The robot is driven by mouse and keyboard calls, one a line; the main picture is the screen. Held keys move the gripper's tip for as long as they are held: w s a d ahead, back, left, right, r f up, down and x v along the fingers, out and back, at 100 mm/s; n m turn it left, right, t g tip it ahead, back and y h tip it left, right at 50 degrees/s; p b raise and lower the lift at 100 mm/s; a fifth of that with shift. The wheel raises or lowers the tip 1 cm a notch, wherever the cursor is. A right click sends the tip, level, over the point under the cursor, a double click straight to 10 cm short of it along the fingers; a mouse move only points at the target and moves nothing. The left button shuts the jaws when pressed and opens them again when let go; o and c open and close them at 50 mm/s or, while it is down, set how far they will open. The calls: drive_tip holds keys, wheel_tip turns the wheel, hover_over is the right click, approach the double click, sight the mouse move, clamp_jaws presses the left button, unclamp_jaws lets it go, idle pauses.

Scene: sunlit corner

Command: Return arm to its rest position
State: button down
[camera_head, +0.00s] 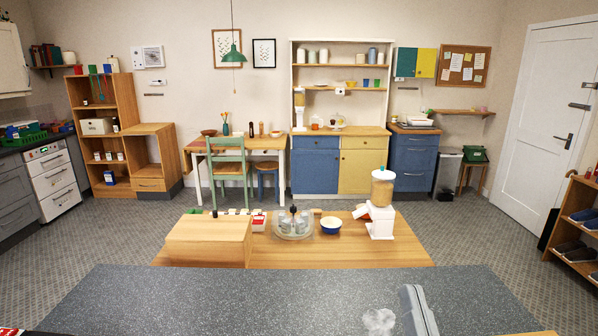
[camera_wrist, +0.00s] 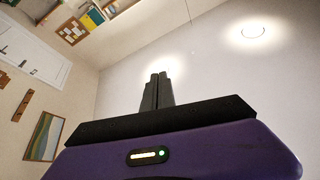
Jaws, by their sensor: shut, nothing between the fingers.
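My gripper (camera_wrist: 157,92) shows in the wrist view, its two dark fingers together and nothing between them. It points up toward the bare wall and ceiling, and nothing touches it. In the head view the fingers cannot be made out. A grey piece stands at the bottom right of that view; I cannot tell for sure whether it is part of my arm.
A grey speckled surface (camera_head: 250,300) fills the near foreground. Open tiled floor (camera_head: 440,225) lies beyond.

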drive_tip(key=s+d+f+n+g, duration=0.1)
drive_tip(key=s+f+g, duration=0.3)
drive_tip(key=s+f, duration=0.7)
drive_tip(key=s+d+f+n+g+b, duration=0.1)
drive_tip(key=s+d+f+g, duration=0.3)
drive_tip(key=s+f, duration=0.8)
drive_tip(key=s, duration=0.7)
drive_tip(key=shift+s+f+n, duration=0.25)
drive_tip(key=shift+f+n, duration=0.05)
